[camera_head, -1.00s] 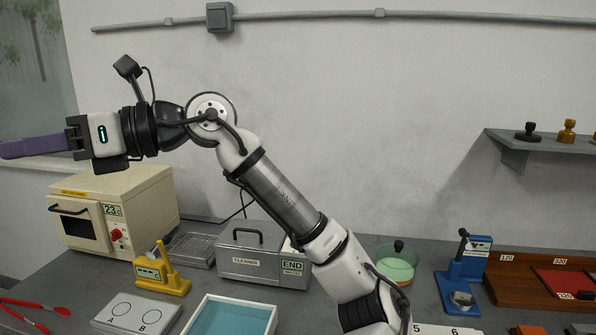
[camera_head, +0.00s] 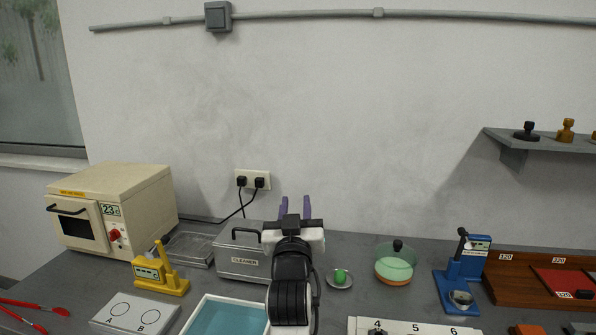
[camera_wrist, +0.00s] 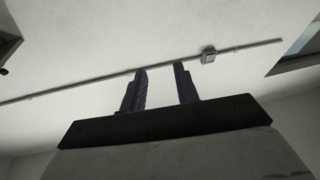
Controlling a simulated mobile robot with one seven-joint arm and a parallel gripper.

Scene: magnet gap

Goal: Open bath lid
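The bath appears to be the grey metal box labelled CLEANER (camera_head: 238,265) on the bench in the head view. Its lid looks shut, with a dark arched handle (camera_head: 240,231) on top. My arm hides the box's right part. My gripper (camera_head: 295,208) points up and away, in front of the wall just right of the handle as pictured. Its two purple fingers stand apart with nothing between them. In the wrist view the open fingers (camera_wrist: 160,88) show only wall behind them.
A cream oven (camera_head: 140,200), yellow stand (camera_head: 160,272) and wire tray (camera_head: 190,249) are to the left. A blue-filled tray (camera_head: 228,320) lies in front. Right are a small dish with a green ball (camera_head: 340,276), a lidded glass bowl (camera_head: 395,265) and a blue stand (camera_head: 460,275).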

